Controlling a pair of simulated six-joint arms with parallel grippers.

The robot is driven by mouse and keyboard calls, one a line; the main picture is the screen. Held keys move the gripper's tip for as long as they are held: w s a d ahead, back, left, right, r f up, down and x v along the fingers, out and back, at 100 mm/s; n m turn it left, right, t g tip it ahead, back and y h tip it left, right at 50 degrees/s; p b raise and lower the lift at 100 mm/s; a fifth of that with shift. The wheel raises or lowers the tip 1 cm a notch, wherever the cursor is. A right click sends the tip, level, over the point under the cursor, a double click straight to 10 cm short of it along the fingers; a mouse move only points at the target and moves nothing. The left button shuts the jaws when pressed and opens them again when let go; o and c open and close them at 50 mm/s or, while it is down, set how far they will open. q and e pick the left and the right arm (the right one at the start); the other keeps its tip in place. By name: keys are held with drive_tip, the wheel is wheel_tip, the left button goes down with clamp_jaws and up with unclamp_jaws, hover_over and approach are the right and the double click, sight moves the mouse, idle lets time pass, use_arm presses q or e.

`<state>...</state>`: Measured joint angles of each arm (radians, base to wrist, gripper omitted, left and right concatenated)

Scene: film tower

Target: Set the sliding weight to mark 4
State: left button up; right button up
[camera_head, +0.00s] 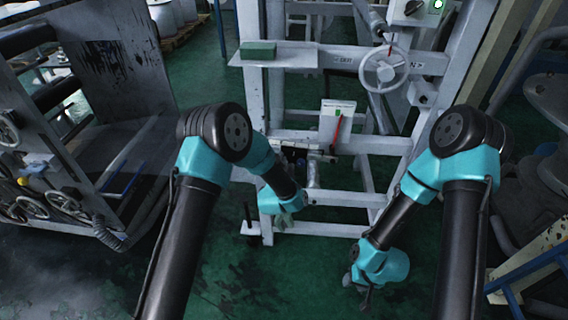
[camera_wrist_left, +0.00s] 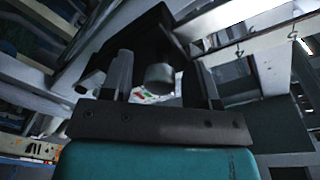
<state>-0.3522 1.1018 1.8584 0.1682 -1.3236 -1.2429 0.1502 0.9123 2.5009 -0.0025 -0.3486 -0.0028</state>
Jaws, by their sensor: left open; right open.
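The scale bar with marks (camera_wrist_left: 240,50) runs across the upper right of the left wrist view, with a 4 near its right end. A dark block (camera_wrist_left: 150,42), apparently the sliding weight, sits left of these marks, with a grey round knob (camera_wrist_left: 160,76) under it. In the head view it is a small dark shape (camera_head: 300,155) on the frame. My left gripper (camera_wrist_left: 163,88) is open, its fingers on either side of the knob; contact cannot be told. It also shows below the bar in the head view (camera_head: 287,206). My right gripper (camera_head: 359,286) is open and empty, low over the floor.
A grey machine frame (camera_head: 345,198) stands ahead, with a handwheel (camera_head: 386,70) and a green block (camera_head: 258,50) on its shelf. A white card with a red pointer (camera_head: 337,128) stands above the bar. Dark machinery (camera_head: 110,70) is at left. Green floor lies between.

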use_arm(q)
clamp_jaws()
idle(0.4)
